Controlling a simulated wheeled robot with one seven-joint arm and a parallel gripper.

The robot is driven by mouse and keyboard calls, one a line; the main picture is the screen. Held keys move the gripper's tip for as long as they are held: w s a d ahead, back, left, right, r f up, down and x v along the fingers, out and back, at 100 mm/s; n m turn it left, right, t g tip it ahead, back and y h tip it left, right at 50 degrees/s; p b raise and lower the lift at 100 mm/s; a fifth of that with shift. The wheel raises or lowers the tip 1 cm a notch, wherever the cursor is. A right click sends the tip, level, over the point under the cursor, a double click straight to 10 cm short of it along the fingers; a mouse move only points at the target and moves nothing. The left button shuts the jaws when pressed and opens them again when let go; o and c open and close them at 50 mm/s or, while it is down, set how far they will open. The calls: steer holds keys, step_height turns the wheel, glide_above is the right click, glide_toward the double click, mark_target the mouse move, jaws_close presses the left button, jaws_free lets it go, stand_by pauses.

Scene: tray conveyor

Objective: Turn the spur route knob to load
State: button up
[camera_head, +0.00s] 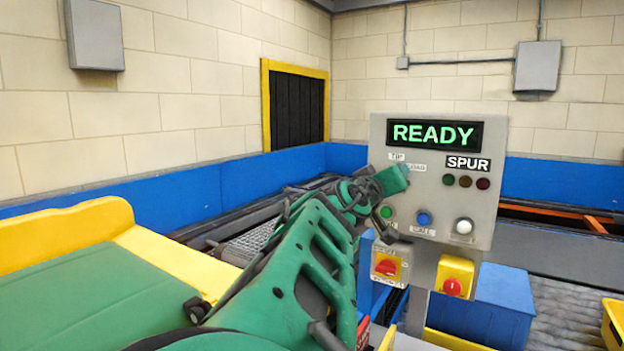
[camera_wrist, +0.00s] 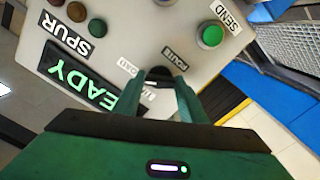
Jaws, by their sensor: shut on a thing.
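The grey control panel (camera_head: 483,220) stands in front of me with a lit green READY display (camera_head: 434,133) and a SPUR label. In the wrist view the black spur route knob (camera_wrist: 159,73) sits on the panel near the ROUTE label (camera_wrist: 181,55). My gripper (camera_wrist: 159,84) has its two green fingers closed on either side of the knob. The LOAD label (camera_wrist: 128,67) is beside the knob, partly hidden by a finger. In the head view my gripper (camera_head: 397,178) covers the knob, so its pointer direction cannot be told.
Below the knob are a green button (camera_head: 386,212), a blue button (camera_head: 424,218) and a white button (camera_head: 463,226). Three unlit lamps (camera_head: 465,181) sit under SPUR. A yellow box with a red knob (camera_head: 387,266) and a red-button box (camera_head: 453,287) hang below the panel.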

steer(key=shift+f+m, duration=0.3)
steer(key=o, duration=1.1)
steer(key=shift+c, duration=0.2)
steer(key=shift+r, duration=0.15)
